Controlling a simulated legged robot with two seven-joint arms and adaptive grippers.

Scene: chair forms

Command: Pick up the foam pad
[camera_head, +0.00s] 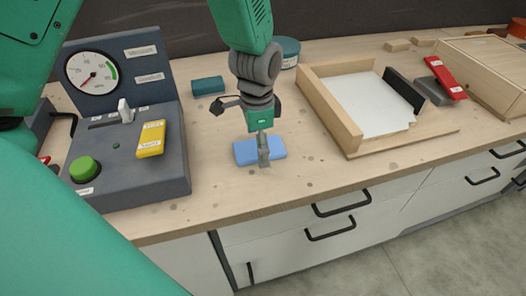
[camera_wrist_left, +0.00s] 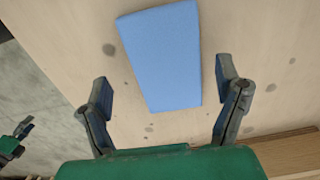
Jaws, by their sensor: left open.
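The foam pad is a flat light-blue block (camera_head: 245,153) lying on the wooden worktop, near the middle of the head view. In the left wrist view the pad (camera_wrist_left: 161,58) lies ahead of and between the two fingers, long side running away from the palm. My left gripper (camera_head: 264,157) points down over the pad and hides part of its middle. In the wrist view the left gripper (camera_wrist_left: 163,80) is open, with a finger on each side and clear gaps to the pad. A green and dark gripper-like part (camera_wrist_left: 16,138), probably my right gripper, shows at the left edge.
A grey control panel (camera_head: 180,180) with a gauge, green button and yellow tag stands left. A teal cylinder (camera_head: 208,86) and round teal tin (camera_head: 287,50) lie behind. A wooden frame (camera_head: 330,117) with a white sheet sits right. The worktop's front edge is close to the pad.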

